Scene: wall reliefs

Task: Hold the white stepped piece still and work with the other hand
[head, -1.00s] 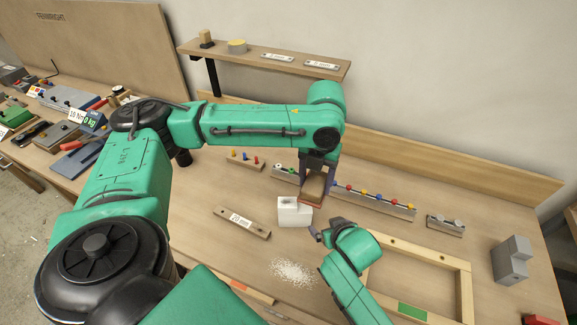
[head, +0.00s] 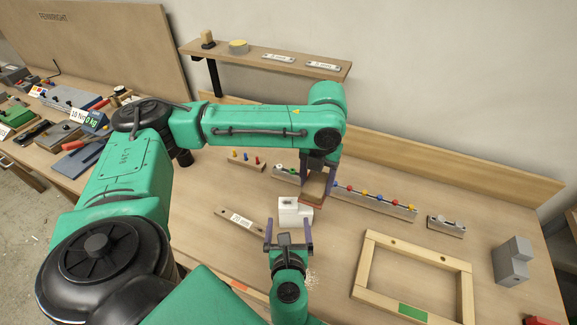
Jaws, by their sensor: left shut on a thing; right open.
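The white stepped piece (head: 294,208) stands on the bench near the middle of the head view. My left gripper (head: 314,190) is shut on a brown block (head: 314,186) with a reddish-brown lower edge, close to the right of the white piece. Whether the block touches the white piece is unclear. My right gripper (head: 289,229) is open just in front of the white piece, its two fingers spread left and right and pointing at it. Its fingers do not visibly grip the piece.
A wooden bar labelled 20 mm (head: 239,219) lies to the left. White powder (head: 312,277) shows beside my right wrist. A wooden frame (head: 365,262) lies to the right, with a grey stepped block (head: 512,260) beyond it. A rail with coloured knobs (head: 375,202) is behind.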

